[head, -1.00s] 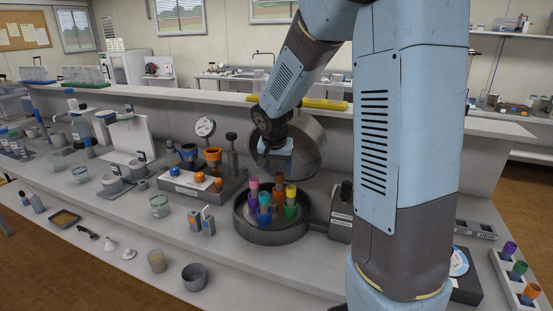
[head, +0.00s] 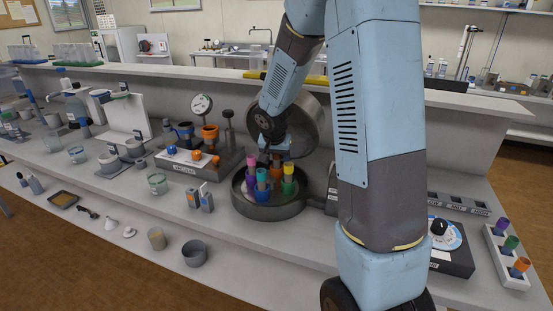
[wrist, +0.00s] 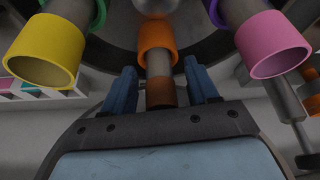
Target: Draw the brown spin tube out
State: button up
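The round grey spin bowl (head: 270,211) stands open on the bench and holds several upright tubes with coloured collars, among them a cyan one (head: 262,174) and a yellow one (head: 288,170). My gripper (head: 275,152) is over its back part, pointing down among the tubes. Gaps show between tube and fingers. The yellow-collared tube (wrist: 45,50) is at left and a pink-collared one (wrist: 272,45) at right.
The bowl's round lid (head: 300,115) stands raised behind my gripper. A vacuum unit (head: 185,165) with orange and dark cups is left of the bowl. A white rack (head: 508,262) with several tubes is at far right, beside a dial box (head: 445,255). Small vessels line the front bench.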

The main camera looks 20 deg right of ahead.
jog(key=c, duration=0.7)
jog(key=o, duration=0.8)
jog(key=shift+c, duration=0.2)
jog(key=shift+r, duration=0.1)
